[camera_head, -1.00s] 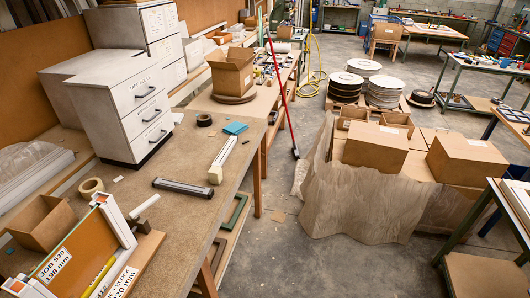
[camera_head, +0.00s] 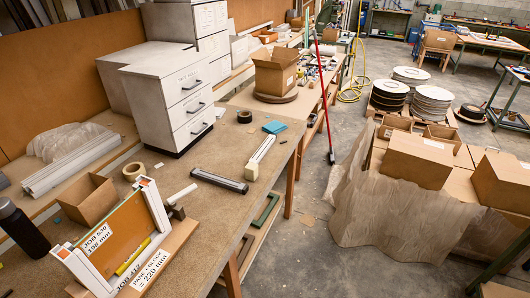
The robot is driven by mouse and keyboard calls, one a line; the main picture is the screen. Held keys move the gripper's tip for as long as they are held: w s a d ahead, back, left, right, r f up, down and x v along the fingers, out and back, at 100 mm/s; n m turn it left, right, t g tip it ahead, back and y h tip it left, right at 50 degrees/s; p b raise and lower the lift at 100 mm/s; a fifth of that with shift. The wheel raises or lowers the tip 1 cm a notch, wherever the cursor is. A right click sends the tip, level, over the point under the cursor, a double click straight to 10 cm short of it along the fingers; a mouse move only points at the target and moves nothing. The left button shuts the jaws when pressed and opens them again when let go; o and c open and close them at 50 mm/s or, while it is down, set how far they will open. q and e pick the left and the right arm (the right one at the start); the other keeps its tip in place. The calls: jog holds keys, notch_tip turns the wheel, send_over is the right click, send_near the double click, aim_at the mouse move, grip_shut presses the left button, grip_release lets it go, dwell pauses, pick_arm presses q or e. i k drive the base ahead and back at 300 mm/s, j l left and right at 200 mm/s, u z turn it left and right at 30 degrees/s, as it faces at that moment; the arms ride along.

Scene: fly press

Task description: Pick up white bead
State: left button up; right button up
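A short white strip (camera_head: 180,194), which looks like the white bead, lies on the brown workbench (camera_head: 215,215) just right of the frame sample. Its near end is close to a small dark block (camera_head: 177,212). A longer pale strip (camera_head: 262,149) with a cream block at its near end (camera_head: 252,172) lies farther back on the bench. A white-edged frame sample (camera_head: 118,240) with an orange-brown panel and labels "JOB 530 198 mm" and "= 220 mm" stands at the front left. Neither of my grippers is in view.
A grey metal bar (camera_head: 219,181), a tape roll (camera_head: 133,171), an open cardboard box (camera_head: 89,200) and a dark bottle (camera_head: 22,229) are on the bench. White drawers (camera_head: 170,105) stand behind. White profiles (camera_head: 72,165) lie at left.

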aim_at(262, 151)
jog(key=i+u, duration=0.1)
jog(key=u, duration=0.95)
jog(key=i+l+u, duration=0.15)
jog(key=l+u, duration=0.35)
jog(key=l, duration=0.2)
jog(key=l+u, duration=0.5)
jog(key=l, duration=0.25)
jog(key=k+l+u, duration=0.1)
jog(key=l+u, duration=0.4)
jog(key=l, duration=0.25)
